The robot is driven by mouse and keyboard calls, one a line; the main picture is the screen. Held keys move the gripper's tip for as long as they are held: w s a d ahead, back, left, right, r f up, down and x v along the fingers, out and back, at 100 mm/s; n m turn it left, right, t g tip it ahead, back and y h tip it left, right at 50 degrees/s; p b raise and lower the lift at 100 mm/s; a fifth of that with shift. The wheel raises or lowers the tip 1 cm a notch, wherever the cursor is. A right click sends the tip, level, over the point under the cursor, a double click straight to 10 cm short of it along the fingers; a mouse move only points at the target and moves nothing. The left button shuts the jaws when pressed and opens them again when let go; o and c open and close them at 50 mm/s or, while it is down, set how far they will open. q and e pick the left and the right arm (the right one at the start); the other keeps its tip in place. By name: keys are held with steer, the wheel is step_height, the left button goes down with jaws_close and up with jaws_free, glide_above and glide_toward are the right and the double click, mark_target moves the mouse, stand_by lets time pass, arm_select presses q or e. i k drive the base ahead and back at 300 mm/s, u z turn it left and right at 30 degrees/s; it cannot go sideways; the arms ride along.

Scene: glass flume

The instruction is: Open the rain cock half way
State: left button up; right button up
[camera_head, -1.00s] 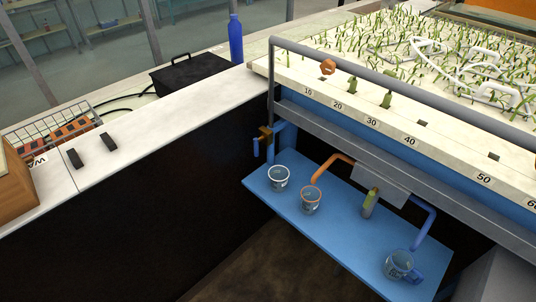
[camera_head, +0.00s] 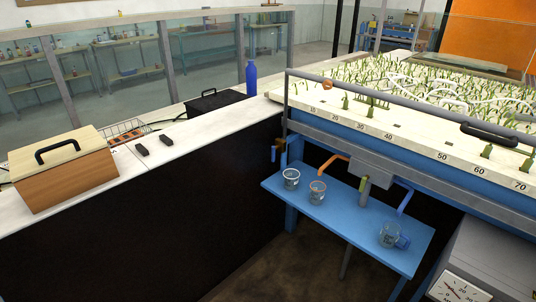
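No cock in view carries a rain label that I can read. A small blue and brown valve-like fitting (camera_head: 279,150) sits at the near left corner of the flume bed, above the blue shelf (camera_head: 335,222); its setting is too small to tell. An orange pipe (camera_head: 333,161) and a blue pipe (camera_head: 405,198) come out below the grey box under the bed, with a yellow-green upright piece (camera_head: 365,190) between them. Neither of my grippers is in view.
Two cups (camera_head: 291,179) (camera_head: 317,191) and a glass mug (camera_head: 391,236) stand on the shelf. A grey rail (camera_head: 400,95) runs along the planted bed. A wooden box (camera_head: 65,170), blue bottle (camera_head: 251,78) and black box (camera_head: 215,99) stand on the left bench. A dial cabinet (camera_head: 490,262) stands lower right.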

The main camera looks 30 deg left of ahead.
mark_target(274, 149)
steer(key=u, duration=0.75)
steer(key=i, duration=0.8)
steer(key=u, duration=0.55)
steer(key=i, duration=0.65)
steer(key=z, duration=0.15)
